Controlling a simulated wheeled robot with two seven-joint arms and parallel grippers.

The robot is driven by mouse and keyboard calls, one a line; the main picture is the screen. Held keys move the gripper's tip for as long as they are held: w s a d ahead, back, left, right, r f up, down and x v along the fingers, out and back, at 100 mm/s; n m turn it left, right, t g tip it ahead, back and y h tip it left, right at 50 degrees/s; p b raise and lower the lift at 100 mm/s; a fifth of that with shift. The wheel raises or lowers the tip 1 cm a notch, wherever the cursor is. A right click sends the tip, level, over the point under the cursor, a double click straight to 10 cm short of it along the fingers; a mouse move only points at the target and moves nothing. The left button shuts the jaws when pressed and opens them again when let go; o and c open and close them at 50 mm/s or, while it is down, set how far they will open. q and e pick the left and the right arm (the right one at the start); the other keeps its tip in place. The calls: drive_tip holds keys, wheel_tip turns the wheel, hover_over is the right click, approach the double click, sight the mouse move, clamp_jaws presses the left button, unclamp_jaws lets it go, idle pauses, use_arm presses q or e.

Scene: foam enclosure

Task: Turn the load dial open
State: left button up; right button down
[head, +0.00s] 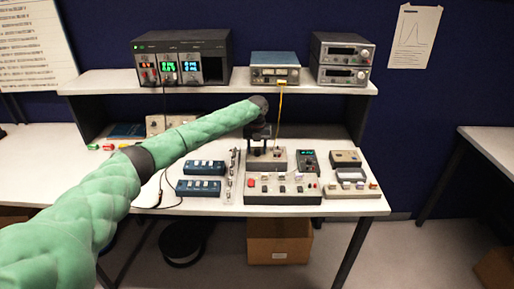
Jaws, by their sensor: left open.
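My left gripper (258,143) is at the end of my green-sleeved arm, which comes in from the left across the bench. It points down over a small grey box (279,160) behind the control panel. The gripper is dark and small, and whether it touches anything there cannot be told. No load dial can be made out clearly; the gripper and wrist cover part of the box top. The grey control panel (283,196) in front has a red button (250,183) and several pale switches. My right gripper is not in view.
Two blue boxes (198,188) lie left of the panel. A handheld meter (309,161) and a tan-topped box (346,158) stand on the right. The shelf (215,89) above holds instruments; a yellow cable (279,115) hangs from one.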

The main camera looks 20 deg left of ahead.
use_arm(q)
drive_tip(key=shift+r, duration=0.1)
drive_tip(key=c, duration=1)
drive_tip(key=shift+d, duration=0.1)
